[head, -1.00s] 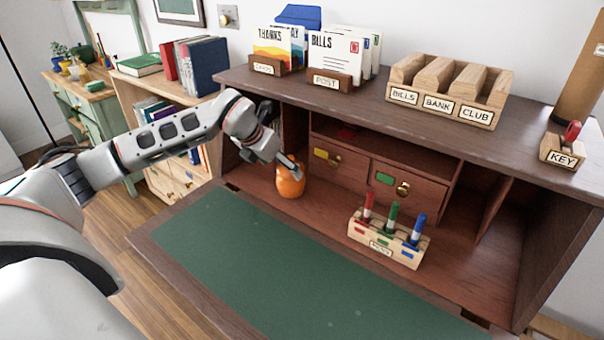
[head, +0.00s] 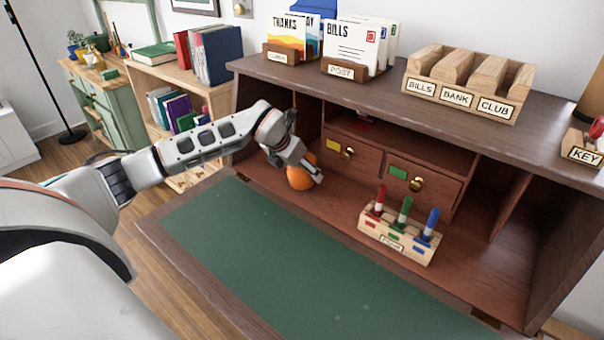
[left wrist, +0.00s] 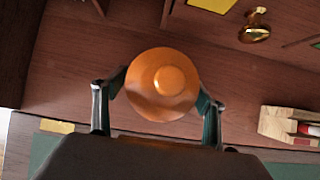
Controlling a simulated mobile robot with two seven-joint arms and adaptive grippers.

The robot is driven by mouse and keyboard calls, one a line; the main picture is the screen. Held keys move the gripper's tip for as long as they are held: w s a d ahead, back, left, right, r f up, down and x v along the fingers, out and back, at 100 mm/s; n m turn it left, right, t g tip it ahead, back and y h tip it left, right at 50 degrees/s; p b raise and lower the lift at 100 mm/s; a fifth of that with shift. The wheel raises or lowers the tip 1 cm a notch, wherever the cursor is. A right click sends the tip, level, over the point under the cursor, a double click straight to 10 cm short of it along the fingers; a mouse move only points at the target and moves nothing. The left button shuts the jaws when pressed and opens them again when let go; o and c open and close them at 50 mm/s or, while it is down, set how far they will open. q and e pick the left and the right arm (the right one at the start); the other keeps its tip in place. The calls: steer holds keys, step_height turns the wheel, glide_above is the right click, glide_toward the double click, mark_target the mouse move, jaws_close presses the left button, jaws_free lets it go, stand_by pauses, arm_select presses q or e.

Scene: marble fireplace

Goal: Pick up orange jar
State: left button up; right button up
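The orange jar (head: 299,178) stands on the floor of the desk's cubby section, in front of the left drawer. In the left wrist view the jar (left wrist: 162,84) is seen from above, its round lid facing the camera. My left gripper (head: 304,172) reaches down over the jar with a finger on either side of it. In the left wrist view its fingers (left wrist: 160,92) are spread wide, their tips close to the jar's sides; contact is hard to make out. My right gripper is not in view.
A wooden marker holder (head: 398,238) stands to the right of the jar. Two drawers (head: 345,155) are behind it. The desk top (head: 360,88) overhangs the cubbies and carries card holders and a wooden sorter (head: 465,88). The green writing surface (head: 270,255) is clear.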

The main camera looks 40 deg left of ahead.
arm_select(q)
steer(key=c, duration=1)
steer(key=shift+r, duration=0.15)
